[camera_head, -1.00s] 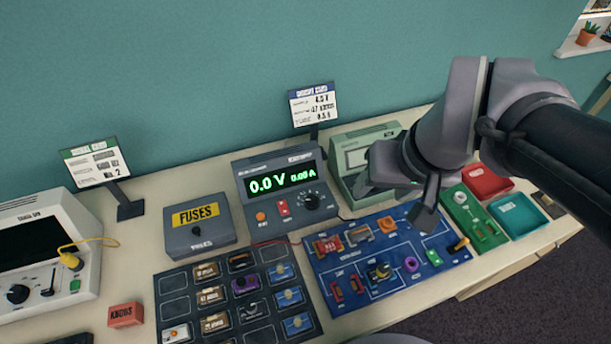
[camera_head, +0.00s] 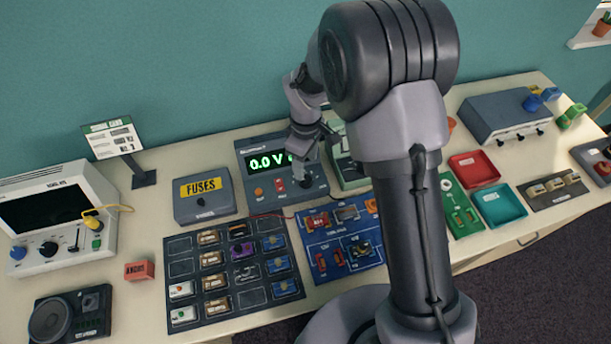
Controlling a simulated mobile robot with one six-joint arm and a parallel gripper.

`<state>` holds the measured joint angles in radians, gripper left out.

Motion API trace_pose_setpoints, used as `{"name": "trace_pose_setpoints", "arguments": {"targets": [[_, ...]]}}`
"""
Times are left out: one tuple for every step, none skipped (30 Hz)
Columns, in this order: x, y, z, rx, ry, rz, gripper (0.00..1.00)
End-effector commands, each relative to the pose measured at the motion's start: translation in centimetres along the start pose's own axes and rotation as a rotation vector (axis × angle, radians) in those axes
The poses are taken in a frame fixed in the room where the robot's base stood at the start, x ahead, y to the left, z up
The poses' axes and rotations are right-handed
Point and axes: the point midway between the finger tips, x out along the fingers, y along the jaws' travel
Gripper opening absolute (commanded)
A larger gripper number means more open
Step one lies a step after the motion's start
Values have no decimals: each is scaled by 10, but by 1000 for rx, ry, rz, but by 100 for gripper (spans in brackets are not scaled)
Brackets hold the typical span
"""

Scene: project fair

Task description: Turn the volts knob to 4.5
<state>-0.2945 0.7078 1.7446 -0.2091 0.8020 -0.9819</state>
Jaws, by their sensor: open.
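The dark power supply (camera_head: 282,194) stands at the back of the bench. Its green display (camera_head: 265,163) reads 0.0 V; the rest of the readout is covered by my gripper. The volts knob (camera_head: 307,183) is a dark round knob at the right of its front panel, partly hidden. My gripper (camera_head: 305,158) is open and right at the knob, over the right part of the panel. I cannot tell whether the fingers touch the knob or stand around it. A red switch (camera_head: 280,186) and an orange button (camera_head: 259,192) sit left of the knob.
A blue circuit board (camera_head: 328,262) and a dark parts tray (camera_head: 215,306) lie in front. A fuses box (camera_head: 204,202) stands left of the supply, and a green meter (camera_head: 349,174) right, partly behind my arm. Red (camera_head: 474,166) and teal (camera_head: 498,204) trays lie further right.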

Motion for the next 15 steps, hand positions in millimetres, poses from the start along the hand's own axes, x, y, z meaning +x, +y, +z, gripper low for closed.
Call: {"name": "trace_pose_setpoints", "arguments": {"targets": [[15, -1, 1, 1, -2, -3, 55], [21, -1, 1, 1, -2, -3, 55], [30, 0, 1, 1, -2, -2, 55], [36, 0, 1, 1, -2, -2, 55], [41, 0, 1, 1, -2, -2, 55], [48, 0, 0, 1, -1, -1, 55], [52, 0, 0, 1, -1, -1, 55], [56, 0, 0, 1, -1, -1, 55], [59, 0, 0, 1, 0, -1, 55], [62, 0, 0, 2, 0, 0, 55], [64, 0, 0, 2, 0, -1, 55], [66, 0, 0, 2, 0, -1, 55], [67, 0, 0, 2, 0, 0, 55], [67, 0, 0, 2, 0, 0, 55], [68, 0, 0, 3, 1, 0, 55]]}}
